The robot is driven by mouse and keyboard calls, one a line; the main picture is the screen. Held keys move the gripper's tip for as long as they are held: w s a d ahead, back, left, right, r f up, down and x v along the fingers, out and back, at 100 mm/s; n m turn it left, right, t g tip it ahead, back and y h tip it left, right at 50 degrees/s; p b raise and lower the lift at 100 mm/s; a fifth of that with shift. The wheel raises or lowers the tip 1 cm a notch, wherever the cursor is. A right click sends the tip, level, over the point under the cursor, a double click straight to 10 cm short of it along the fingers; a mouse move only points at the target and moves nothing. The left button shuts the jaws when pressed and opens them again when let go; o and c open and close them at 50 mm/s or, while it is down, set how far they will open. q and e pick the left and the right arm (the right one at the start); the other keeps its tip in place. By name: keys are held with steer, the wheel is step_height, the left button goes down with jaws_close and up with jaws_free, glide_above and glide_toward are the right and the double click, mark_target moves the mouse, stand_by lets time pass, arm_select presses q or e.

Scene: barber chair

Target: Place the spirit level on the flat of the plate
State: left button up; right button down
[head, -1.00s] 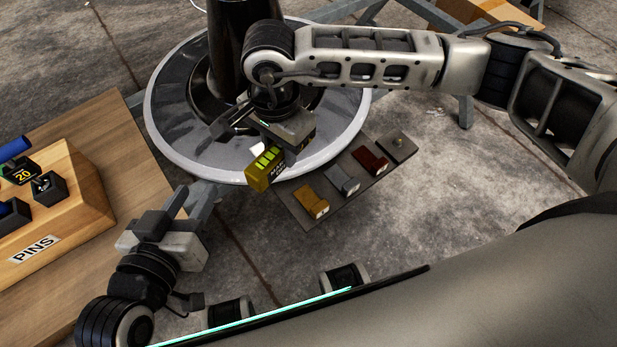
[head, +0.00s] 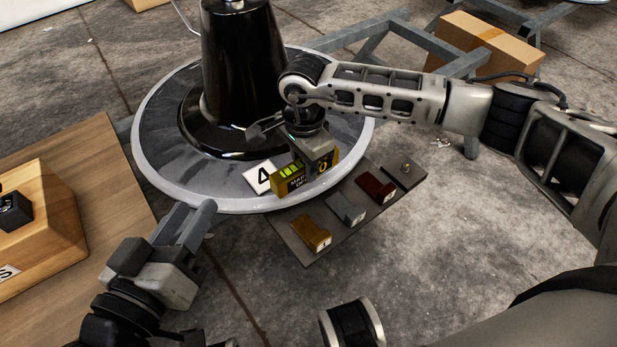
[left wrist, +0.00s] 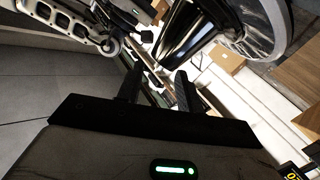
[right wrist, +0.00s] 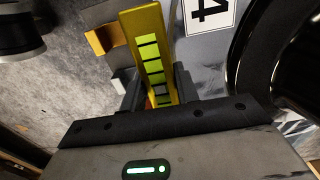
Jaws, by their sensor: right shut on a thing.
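The spirit level (head: 291,179) is a yellow bar with bright green segments and dark lettering. My right gripper (head: 316,165) is shut on it and holds it over the front rim of the round plate (head: 230,188). The plate is the grey chair base with a pale rim, around a black column. In the right wrist view the level (right wrist: 150,45) stands out between the fingers, beside a white "4" label (right wrist: 209,10) on the plate. I cannot tell whether the level touches the plate. My left gripper (head: 184,222) is empty, its fingers apart in the left wrist view (left wrist: 157,88).
A dark tray (head: 375,205) with yellow, grey and red blocks lies just right of the plate. A wooden table (head: 90,190) with a wooden block (head: 40,225) stands at left. Grey metal beams and a cardboard box (head: 490,42) are behind. Bare floor lies at right.

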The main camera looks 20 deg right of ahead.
steer(key=shift+w+d+f, duration=0.25)
steer(key=shift+d+f, duration=0.05)
steer(key=shift+f, duration=0.15)
steer(key=f, duration=0.1)
steer(key=f+b, duration=0.1)
steer(key=f, duration=0.1)
steer(key=shift+w+d+f, duration=0.15)
steer(key=shift+w+d, duration=0.05)
steer(key=shift+d, duration=0.05)
steer(key=shift+f+b, duration=0.3)
steer(key=shift+r, duration=0.1)
arm_select(q)
steer(key=shift+d+r+n+t+h, duration=0.15)
steer(key=shift+r+n+t+h, duration=0.15)
steer(key=shift+r+h, duration=0.15)
arm_select(e)
steer(key=c, duration=1.1)
jaws_free()
arm_select(q)
steer(key=shift+w+r, duration=0.1)
steer(key=shift+r, duration=0.05)
arm_select(e)
steer(key=shift+o, duration=0.2)
